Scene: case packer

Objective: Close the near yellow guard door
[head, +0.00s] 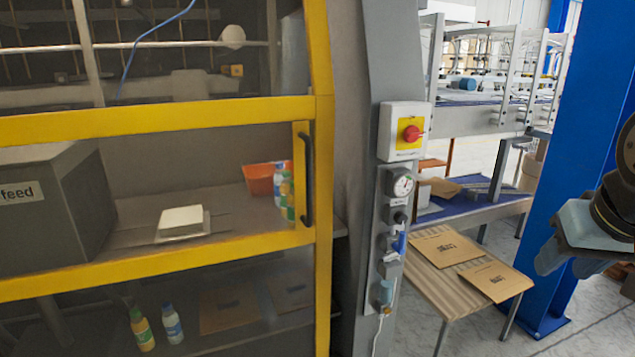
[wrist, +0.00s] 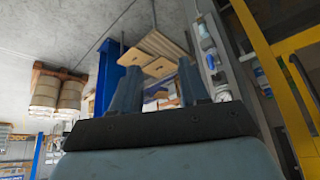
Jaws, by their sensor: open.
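The yellow guard door (head: 324,200) fills the left of the head view, with a yellow frame and see-through panels. Its black upright handle (head: 307,180) is on the right side of the frame, beside a grey post. I cannot tell from this angle whether a gap stands between door and post. The yellow frame (wrist: 262,62) also shows at the right of the wrist view, with the dark handle (wrist: 303,76). My gripper (head: 567,266) is at the right edge of the head view, well away from the handle. In the wrist view its fingers (wrist: 156,76) are apart and empty.
The grey post carries a red switch (head: 411,134), a gauge (head: 402,186) and fittings. A slatted table (head: 450,285) with flat cardboard stands right of it, before a blue column (head: 567,170). Behind the door are a grey feed box (head: 50,210) and an orange bin (head: 260,180).

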